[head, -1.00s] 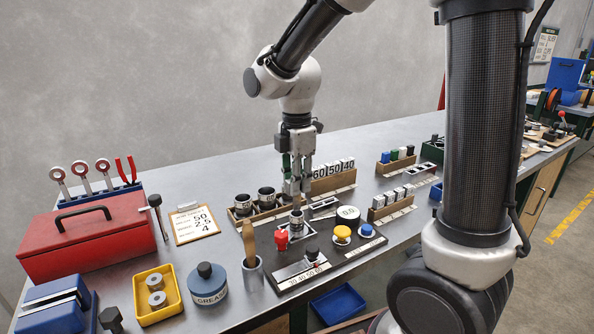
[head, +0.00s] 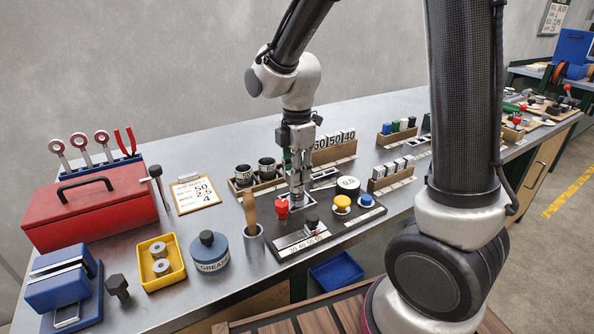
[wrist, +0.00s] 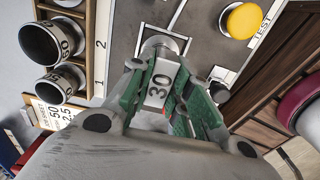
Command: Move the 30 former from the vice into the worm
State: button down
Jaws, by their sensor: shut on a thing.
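The 30 former is a pale flat plate marked "30" (wrist: 160,84). It is held between the green pads of my gripper (wrist: 160,100), which is shut on it. In the head view my gripper (head: 296,192) points straight down low over the dark panel (head: 325,217), and its fingers hide the former. A silver round piece (wrist: 162,43), likely the worm, sits at the former's far end in the wrist view. I cannot tell how far the former is inside it. A blue vice-like block (head: 62,283) stands at the front left.
A red knob (head: 281,208) is close left of my fingers. A yellow button (head: 342,202), blue button (head: 366,201) and round display (head: 348,185) are to the right. Black cylinders (head: 243,174) stand in a rack behind left. A rack with 60, 50, 40 plates (head: 334,152) is behind.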

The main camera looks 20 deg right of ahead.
jog(key=c, duration=1.2)
grip_release()
jog(key=shift+c, duration=0.2)
notch_tip(320, 180, up, 12)
jog(key=s+d+r+m+t, duration=0.3)
jog(key=s+d+m+t, duration=0.1)
jog(key=s+d+m, duration=1.1)
jog(key=s+m, duration=0.3)
jog(key=m, duration=0.2)
jog(key=shift+r, duration=0.15)
